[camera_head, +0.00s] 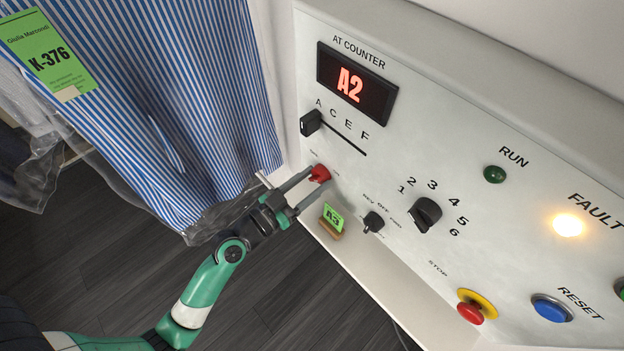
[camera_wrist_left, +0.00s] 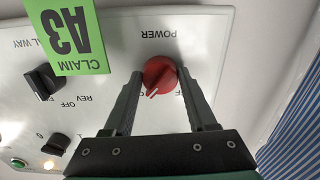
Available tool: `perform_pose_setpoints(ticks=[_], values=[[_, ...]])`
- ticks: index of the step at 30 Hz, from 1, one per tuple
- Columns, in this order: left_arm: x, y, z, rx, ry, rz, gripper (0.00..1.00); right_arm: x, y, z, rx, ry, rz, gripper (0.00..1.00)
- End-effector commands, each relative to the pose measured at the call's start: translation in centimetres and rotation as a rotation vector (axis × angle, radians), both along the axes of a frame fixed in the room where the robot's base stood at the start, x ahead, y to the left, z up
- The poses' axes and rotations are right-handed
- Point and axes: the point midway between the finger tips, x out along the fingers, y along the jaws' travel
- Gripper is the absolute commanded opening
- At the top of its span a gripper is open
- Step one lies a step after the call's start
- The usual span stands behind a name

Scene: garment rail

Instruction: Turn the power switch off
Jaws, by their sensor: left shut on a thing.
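The red power switch knob (camera_head: 320,172) is on the light panel, below the A-C-E-F slider. The fingers (camera_wrist_left: 160,86) partly cover the position labels, so I cannot read which one the mark points at. My right gripper is not in view.
A green A3 claim tag (camera_head: 333,217) stands close below my left fingers. A black REV/OFF/FWD knob (camera_head: 373,222) and a numbered dial (camera_head: 426,212) are to the right. The FAULT lamp (camera_head: 567,225) glows. A striped, plastic-covered garment (camera_head: 190,90) hangs at the left.

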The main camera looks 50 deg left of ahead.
Motion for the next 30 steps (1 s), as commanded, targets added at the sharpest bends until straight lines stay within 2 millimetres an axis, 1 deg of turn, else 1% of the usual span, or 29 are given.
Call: perform_pose_setpoints(ticks=[8, 30], values=[[0.0, -0.1, 0.1, -0.182, -0.003, 0.000, 0.02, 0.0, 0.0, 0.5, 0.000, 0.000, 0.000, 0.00], [0.0, -0.2, 0.3, -0.883, -0.016, 0.000, 0.02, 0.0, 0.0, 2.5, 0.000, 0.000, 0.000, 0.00]])
